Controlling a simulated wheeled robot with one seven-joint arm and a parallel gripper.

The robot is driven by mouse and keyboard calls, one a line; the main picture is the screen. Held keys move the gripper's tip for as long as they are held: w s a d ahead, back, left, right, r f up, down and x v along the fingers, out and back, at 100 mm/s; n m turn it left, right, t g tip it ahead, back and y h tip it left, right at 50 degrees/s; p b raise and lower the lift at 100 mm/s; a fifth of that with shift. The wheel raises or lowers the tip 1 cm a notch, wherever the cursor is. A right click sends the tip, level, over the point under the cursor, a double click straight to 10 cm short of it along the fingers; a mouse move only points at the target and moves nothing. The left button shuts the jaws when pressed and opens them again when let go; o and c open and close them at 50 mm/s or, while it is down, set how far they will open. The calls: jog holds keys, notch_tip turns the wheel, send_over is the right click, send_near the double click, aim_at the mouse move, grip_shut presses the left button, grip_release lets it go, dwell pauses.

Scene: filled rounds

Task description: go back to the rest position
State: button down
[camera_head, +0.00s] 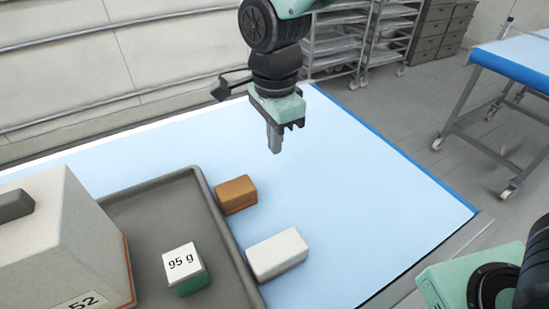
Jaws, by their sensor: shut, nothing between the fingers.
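My gripper (275,143) points down above the light blue table top (350,190), near its far side. Its fingers are together and hold nothing. It is apart from the objects on the table. A brown block (236,194) and a white block (277,254) lie on the table below it, to the right of a dark grey tray (150,215).
A large light box (70,235) with a dark handle stands at the left. The table's right part is clear. Wire racks (340,45) and another blue-topped table (515,55) stand beyond.

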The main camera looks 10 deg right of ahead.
jog(key=s+d+n, duration=0.3)
jog(key=s+n, duration=0.6)
jog(key=n, duration=0.2)
jog(key=s+d+n, duration=0.3)
jog(key=s+n, duration=0.6)
jog(key=n, duration=0.2)
jog(key=shift+r+y+b, duration=0.2)
jog(key=shift+y+b, duration=0.1)
jog(key=shift+b, duration=0.05)
